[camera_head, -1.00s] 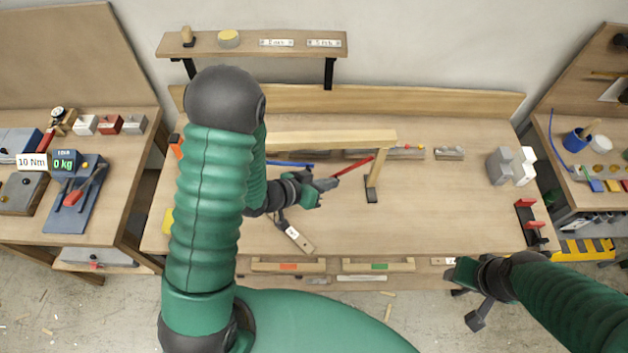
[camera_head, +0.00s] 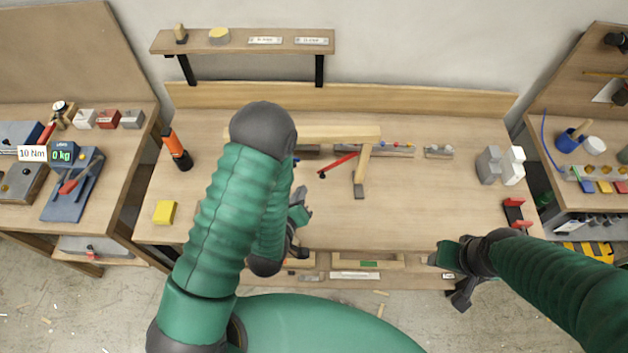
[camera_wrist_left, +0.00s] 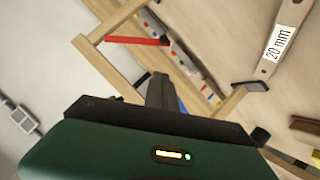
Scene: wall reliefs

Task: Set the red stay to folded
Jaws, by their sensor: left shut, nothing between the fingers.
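The red stay (camera_head: 340,164) is a thin red bar slanting down-left from the wooden frame's right leg (camera_head: 363,165), with a dark knob at its free end. In the left wrist view the red stay (camera_wrist_left: 137,41) is at the upper left, one end near a wooden bar. My left gripper (camera_head: 300,207) is shut and empty, in front of and below the stay, apart from it; my own arm partly hides it. In the wrist view its dark fingers (camera_wrist_left: 160,88) are together. My right gripper (camera_head: 440,258) is at the bench's front right, away from the stay; its jaw opening is unclear.
The wooden frame's top bar (camera_head: 335,133) runs behind the stay. An orange-black tool (camera_head: 176,150) and a yellow block (camera_head: 164,212) stand at the left of the bench. The bench middle right of the frame is clear.

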